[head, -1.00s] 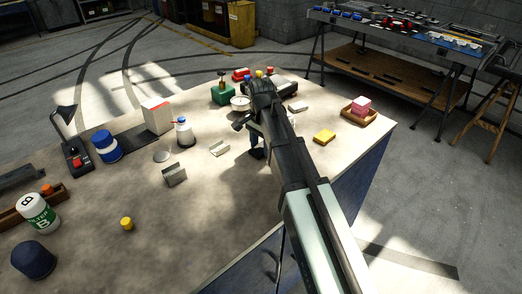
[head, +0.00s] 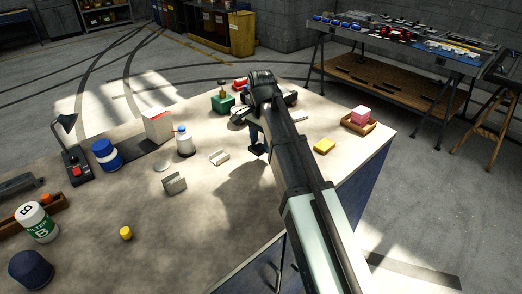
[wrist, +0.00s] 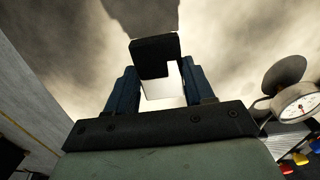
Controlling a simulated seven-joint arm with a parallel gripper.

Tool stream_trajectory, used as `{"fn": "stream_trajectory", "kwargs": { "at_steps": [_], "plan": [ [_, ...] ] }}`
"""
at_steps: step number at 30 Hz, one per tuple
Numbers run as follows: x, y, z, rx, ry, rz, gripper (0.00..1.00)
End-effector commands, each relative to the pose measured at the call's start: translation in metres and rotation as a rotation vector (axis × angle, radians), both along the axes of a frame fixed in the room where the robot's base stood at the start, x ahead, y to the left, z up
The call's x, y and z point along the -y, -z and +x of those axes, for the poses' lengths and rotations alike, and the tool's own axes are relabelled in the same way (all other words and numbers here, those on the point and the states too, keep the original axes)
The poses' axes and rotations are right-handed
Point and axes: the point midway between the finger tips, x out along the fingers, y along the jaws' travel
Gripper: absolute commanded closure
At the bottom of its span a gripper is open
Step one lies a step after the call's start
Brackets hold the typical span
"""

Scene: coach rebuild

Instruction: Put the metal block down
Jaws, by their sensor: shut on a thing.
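My gripper (wrist: 160,85) is shut on a pale block (wrist: 163,88), which shows between its two blue fingers in the wrist view. I take this to be the metal block. A black piece (wrist: 154,46) covers its upper part there, and I cannot tell what that piece belongs to. In the head view my gripper (head: 257,146) is over the table (head: 205,210), below my arm. The block cannot be made out there. A shadow lies on the table in front of the gripper. I cannot tell how high the block is above the surface.
A yellow block (head: 325,146) and a wooden tray (head: 350,128) with pink blocks are to the right. A round gauge (wrist: 300,108) is close by. The table's front middle is clear.

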Motion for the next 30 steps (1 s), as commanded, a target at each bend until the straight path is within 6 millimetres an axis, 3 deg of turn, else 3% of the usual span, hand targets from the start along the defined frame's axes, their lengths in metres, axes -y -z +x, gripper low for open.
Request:
{"fn": "stream_trajectory", "kwargs": {
  "at_steps": [7, 17, 23, 27, 30],
  "plan": [
    [0.000, -0.034, 0.001, 0.001, 0.000, 0.000, 0.93],
    [-0.006, -0.046, -0.002, 0.000, -0.009, 0.000, 0.93],
    [-0.042, -0.047, -0.015, 0.001, -0.066, 0.001, 0.93],
    [-0.086, -0.053, -0.022, 0.004, -0.128, 0.002, 0.93],
    [-0.125, -0.063, -0.017, 0.007, -0.175, 0.003, 0.93]
  ]
}}
